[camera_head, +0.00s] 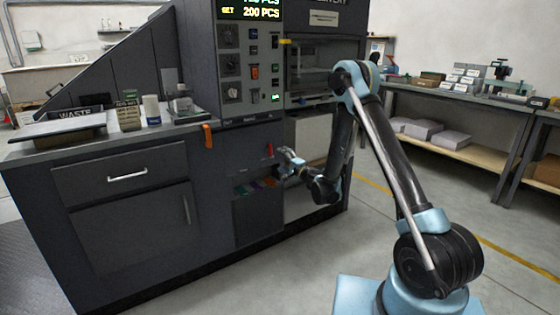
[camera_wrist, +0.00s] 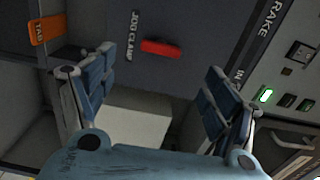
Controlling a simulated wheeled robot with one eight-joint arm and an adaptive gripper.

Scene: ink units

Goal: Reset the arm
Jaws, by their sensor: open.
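My gripper (camera_head: 287,161) is at the front of the dark machine cabinet (camera_head: 120,215), near the panel below the control column. In the wrist view my gripper (camera_wrist: 155,75) is open, its two blue-padded fingers wide apart. I see nothing held between them. A red lever (camera_wrist: 161,48) beside the words "JOG CLAW" shows beyond the fingers; it also shows in the head view (camera_head: 269,149). My arm (camera_head: 340,140) reaches from its base at the right, up to a high elbow and down to the cabinet. Whether the fingers touch anything cannot be told.
An orange tab (camera_wrist: 46,30) is at the upper left of the wrist view. An open bin (camera_head: 256,208) with coloured items lies below my gripper. A waste tray (camera_head: 60,126) stands on the counter. Shelving (camera_head: 460,150) stands at the right, with clear floor before it.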

